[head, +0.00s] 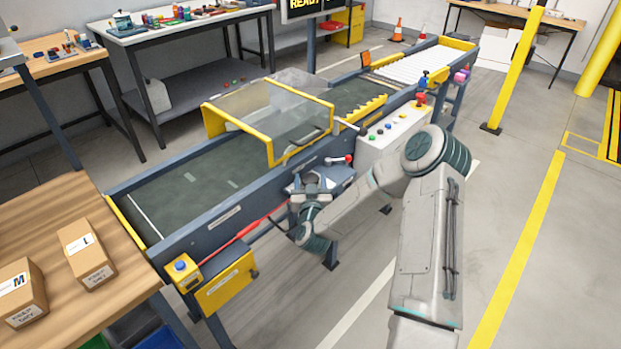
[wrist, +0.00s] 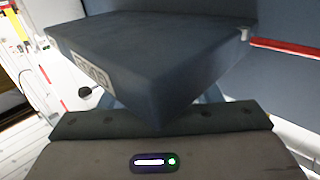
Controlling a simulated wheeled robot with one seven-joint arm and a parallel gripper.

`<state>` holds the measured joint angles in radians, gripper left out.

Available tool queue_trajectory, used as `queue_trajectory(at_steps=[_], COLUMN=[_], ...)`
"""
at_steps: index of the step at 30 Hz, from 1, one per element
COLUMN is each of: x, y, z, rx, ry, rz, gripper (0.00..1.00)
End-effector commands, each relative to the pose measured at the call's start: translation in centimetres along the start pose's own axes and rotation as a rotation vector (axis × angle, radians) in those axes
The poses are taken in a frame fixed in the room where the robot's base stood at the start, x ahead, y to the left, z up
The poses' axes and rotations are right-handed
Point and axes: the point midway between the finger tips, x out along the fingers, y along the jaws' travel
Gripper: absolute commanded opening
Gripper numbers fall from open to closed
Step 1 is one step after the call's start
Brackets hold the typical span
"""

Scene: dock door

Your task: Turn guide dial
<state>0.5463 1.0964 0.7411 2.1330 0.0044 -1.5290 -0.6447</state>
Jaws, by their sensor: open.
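My gripper (head: 311,184) is at the side of the conveyor, by a dark blue box (head: 338,173) that juts from the frame below the guard. Its jaws are open, with nothing seen between them. In the wrist view, a dark blue block (wrist: 160,50) with a small label plate fills the space in front of the gripper body and hides most of the fingers. I cannot make out the guide dial itself in either view. Whether the fingers touch the block cannot be told.
A lever with a red knob (head: 348,158) sits just above the box. A white control panel (head: 395,135) with several buttons is to the right. A clear guard with a yellow frame (head: 270,115) covers the belt. A yellow box (head: 228,284) hangs at lower left.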

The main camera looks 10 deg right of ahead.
Motion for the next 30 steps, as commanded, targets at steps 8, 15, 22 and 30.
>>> queue_trajectory(at_steps=[8,15,22,30], x=[1.13,1.11,1.09,1.11], y=[-0.02,0.00,0.00,0.09], z=[-0.01,0.00,0.02,0.20], rx=[0.000,0.000,0.000,-0.003], ry=[0.000,0.000,0.000,0.002], rz=[-0.001,-0.001,-0.003,-0.072], gripper=[0.57,0.41,0.27,0.27])
